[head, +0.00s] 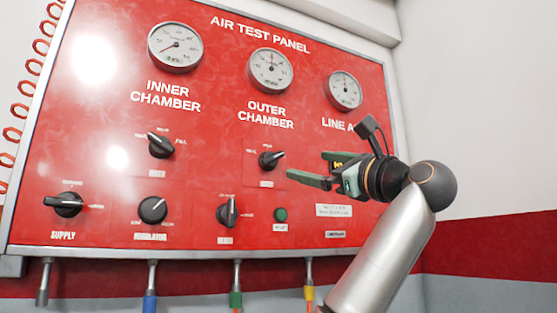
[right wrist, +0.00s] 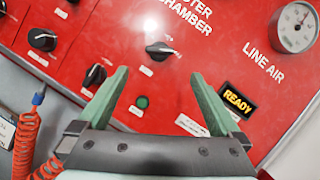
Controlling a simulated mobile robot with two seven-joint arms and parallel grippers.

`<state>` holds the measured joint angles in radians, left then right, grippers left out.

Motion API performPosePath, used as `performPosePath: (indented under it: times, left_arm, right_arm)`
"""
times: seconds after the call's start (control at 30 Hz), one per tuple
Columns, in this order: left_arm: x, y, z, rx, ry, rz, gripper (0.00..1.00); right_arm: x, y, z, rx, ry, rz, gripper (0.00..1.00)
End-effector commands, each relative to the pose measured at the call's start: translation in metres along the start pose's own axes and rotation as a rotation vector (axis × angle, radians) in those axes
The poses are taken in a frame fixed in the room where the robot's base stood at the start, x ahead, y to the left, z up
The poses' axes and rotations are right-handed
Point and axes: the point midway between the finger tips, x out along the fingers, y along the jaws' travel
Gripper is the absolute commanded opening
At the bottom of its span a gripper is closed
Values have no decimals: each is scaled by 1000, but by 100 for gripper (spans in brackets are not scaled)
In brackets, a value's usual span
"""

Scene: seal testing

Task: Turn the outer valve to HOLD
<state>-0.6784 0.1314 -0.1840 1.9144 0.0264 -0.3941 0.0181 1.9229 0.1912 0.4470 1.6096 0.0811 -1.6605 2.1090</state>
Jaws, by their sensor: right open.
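The outer valve (head: 271,160) is a black knob under the OUTER CHAMBER label on the red panel. Its pointer is turned to the upper right in the head view; the small position labels around it are too small to read surely. In the right wrist view the knob (right wrist: 160,51) lies just beyond the fingertips, near the middle of the gap. My right gripper (head: 308,165) is open and empty, to the right of the knob in the head view. Its green fingers (right wrist: 159,73) are apart, and no contact with the knob shows. My left gripper is not in view.
The inner chamber valve (head: 160,145), supply knob (head: 68,204), regulator knob (head: 152,210) and another black knob (head: 228,211) are nearby. A green button (head: 281,214) sits below the outer valve. A lit READY sign (right wrist: 238,102) is beside the right finger. Gauges line the top.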

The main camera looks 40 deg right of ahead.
Motion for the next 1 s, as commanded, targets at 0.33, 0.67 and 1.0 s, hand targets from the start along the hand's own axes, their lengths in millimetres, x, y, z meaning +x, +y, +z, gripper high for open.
performPosePath:
  times: [0.33, 0.67, 1.0]
  left_arm:
    - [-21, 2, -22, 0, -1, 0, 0]
    - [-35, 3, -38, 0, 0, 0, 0]
    - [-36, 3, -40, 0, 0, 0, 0]
  right_arm:
    - [63, -1, 3, -2, 5, 4, 100]
    - [114, 0, 1, -4, 3, 2, 100]
    - [122, 1, -1, -4, 2, 0, 100]
